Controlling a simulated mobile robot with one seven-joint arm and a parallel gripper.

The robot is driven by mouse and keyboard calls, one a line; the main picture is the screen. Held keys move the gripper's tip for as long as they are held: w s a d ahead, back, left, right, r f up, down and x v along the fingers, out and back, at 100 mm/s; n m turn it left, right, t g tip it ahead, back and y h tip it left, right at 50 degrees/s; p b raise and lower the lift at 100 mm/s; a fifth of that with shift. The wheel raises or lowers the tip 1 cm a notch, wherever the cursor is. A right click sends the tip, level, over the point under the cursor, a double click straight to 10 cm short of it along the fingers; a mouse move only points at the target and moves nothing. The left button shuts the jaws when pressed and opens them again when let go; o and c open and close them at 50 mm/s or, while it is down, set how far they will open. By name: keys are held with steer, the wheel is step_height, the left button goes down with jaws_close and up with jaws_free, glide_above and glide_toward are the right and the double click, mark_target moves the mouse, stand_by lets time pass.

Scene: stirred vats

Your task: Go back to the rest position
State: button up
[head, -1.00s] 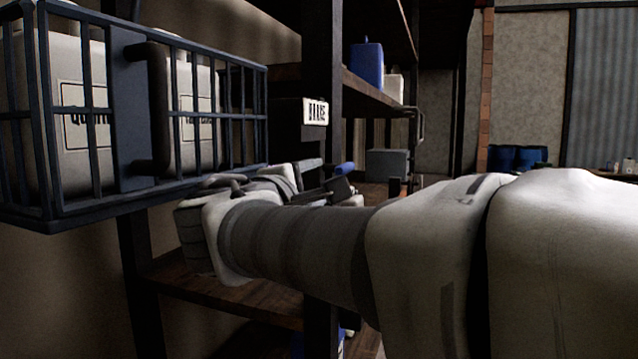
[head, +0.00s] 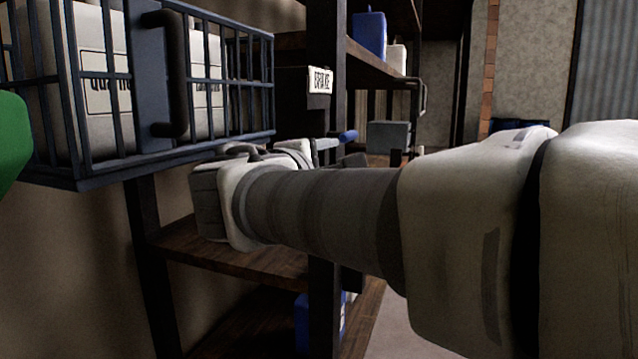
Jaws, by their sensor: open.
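My gripper (head: 351,149) is at the far end of my pale arm, which reaches in from the right edge across the middle of the head view. The gripper is open, with a blue-tipped finger above and a grey part below. I see nothing held between them. The wrist partly hides the gripper. It appears in front of the dark shelving, below the small lettered sign (head: 321,80); its exact distance from the shelf post cannot be told.
A dark wire cage (head: 150,165) with pale canisters (head: 105,85) hangs at upper left. A green object (head: 12,140) cuts in at the left edge. A blue container (head: 369,36) and a white one (head: 397,58) stand on the upper shelf. A grey box (head: 388,136) is farther back.

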steer(key=s+d+f+m+g, duration=0.8)
steer(key=s+d+f, duration=0.3)
steer(key=d+f, duration=0.35)
steer(key=s+a+f+m+g+y, duration=0.2)
steer(key=s+f+m+y, duration=0.5)
steer(key=s+f, duration=0.45)
step_height(320, 180, up, 29)
steer(key=p, duration=2.8)
steer(key=shift+f+p, duration=0.15)
steer(key=shift+p, duration=0.15)
